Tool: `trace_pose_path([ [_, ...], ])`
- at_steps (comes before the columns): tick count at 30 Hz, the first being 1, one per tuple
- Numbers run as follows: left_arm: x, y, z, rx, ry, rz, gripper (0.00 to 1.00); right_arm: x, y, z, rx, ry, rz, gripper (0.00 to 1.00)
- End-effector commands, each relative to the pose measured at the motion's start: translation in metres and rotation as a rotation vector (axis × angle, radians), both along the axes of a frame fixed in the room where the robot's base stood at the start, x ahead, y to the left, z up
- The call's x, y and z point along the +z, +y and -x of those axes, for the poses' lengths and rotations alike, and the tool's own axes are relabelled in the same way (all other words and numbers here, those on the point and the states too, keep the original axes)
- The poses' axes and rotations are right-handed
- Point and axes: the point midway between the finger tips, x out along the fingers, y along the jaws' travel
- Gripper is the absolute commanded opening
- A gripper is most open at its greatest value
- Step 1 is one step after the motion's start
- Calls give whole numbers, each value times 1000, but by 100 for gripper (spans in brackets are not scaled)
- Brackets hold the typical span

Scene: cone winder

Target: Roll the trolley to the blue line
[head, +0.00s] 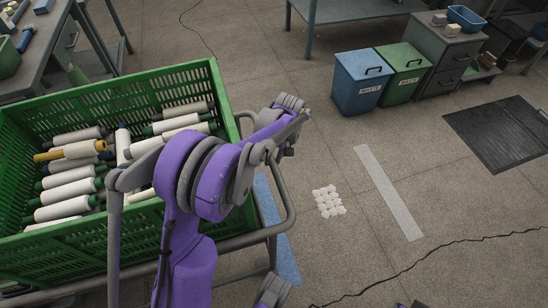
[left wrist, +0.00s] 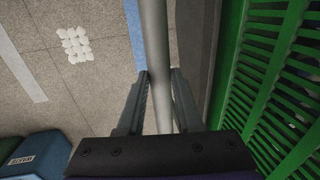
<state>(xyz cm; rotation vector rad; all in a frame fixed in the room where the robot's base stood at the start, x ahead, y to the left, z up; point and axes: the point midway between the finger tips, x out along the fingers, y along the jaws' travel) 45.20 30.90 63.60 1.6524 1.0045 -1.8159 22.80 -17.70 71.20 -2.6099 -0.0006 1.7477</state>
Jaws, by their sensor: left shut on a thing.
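The trolley (head: 215,243) has a grey tube frame and carries a green crate (head: 60,262) of yarn cones. Its handle bar (head: 288,200) stands out to the right of the crate. My left gripper (head: 268,152) is at this handle, its fingertips mostly hidden by my arm in the head view. In the left wrist view the bar (left wrist: 156,45) runs between the two fingers, which are shut on it. The blue line (head: 285,255) lies on the floor, partly under the handle. It also shows beside the bar in the left wrist view (left wrist: 134,32).
A pale strip (head: 388,190) and a patch of white pieces (head: 329,201) lie right of the blue line. A blue bin (head: 358,85), a green bin (head: 402,80) and a dark mat (head: 500,133) are farther off.

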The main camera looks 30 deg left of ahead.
Motion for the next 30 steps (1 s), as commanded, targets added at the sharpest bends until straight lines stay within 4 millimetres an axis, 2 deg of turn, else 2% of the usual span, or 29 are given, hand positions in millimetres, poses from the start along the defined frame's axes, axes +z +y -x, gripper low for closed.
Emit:
trace_pose_path([
  [12, 0, 0, 0, 1, 1, 0, 0, 0, 0, 0, 0, 0, 0, 0],
  [13, 0, 0, 0, 1, 1, 0, 36, 0, 0, 0, 0, 0, 0, 0],
  [18, 0, 0, 0, 1, 1, 0, 64, 0, 0, 0, 0, 0, 0, 0],
  [26, 0, 0, 0, 1, 0, 1, 64, 0, 0, 0, 0, 0, 0, 0],
  [30, 10, -1, -1, 0, 0, 0, 64, 4, 0, 0, 0, -1, 0, 0],
])
